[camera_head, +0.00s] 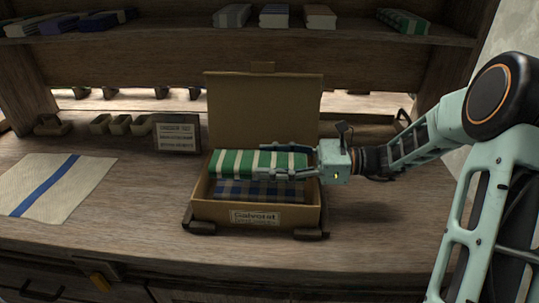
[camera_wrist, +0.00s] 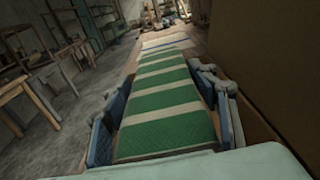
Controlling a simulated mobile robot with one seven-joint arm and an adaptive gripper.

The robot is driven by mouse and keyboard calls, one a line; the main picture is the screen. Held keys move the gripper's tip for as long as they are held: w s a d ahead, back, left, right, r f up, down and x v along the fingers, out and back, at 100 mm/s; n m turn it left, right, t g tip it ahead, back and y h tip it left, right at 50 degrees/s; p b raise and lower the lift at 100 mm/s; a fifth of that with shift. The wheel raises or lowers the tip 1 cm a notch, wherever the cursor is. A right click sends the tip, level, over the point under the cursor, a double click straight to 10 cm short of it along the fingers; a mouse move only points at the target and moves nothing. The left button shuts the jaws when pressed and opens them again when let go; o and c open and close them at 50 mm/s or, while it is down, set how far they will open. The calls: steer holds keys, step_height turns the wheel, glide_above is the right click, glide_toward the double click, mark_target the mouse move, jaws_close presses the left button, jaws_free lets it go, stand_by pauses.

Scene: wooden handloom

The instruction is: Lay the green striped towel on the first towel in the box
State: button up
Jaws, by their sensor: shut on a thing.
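The green striped towel (camera_head: 232,163), folded, with green and white bands, is held by my gripper (camera_head: 285,162) over the open cardboard box (camera_head: 265,213). My gripper reaches in from the right, with one finger along each long side of the towel. The first towel (camera_head: 262,190), dark blue checked, lies in the box just below and in front of the green one; I cannot tell whether they touch. In the wrist view the green striped towel (camera_wrist: 165,105) fills the space between both fingers.
The box lid (camera_head: 264,105) stands open at the back. A sign (camera_head: 177,134) and small pale trays (camera_head: 120,124) stand to the left. A white cloth with a blue stripe (camera_head: 55,185) lies at the far left. More folded towels (camera_head: 320,16) sit on the shelf above.

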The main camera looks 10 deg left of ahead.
steer(key=o, duration=1.3)
steer(key=d, duration=1.2)
steer(key=shift+w+r, duration=0.25)
steer(key=shift+w, duration=0.05)
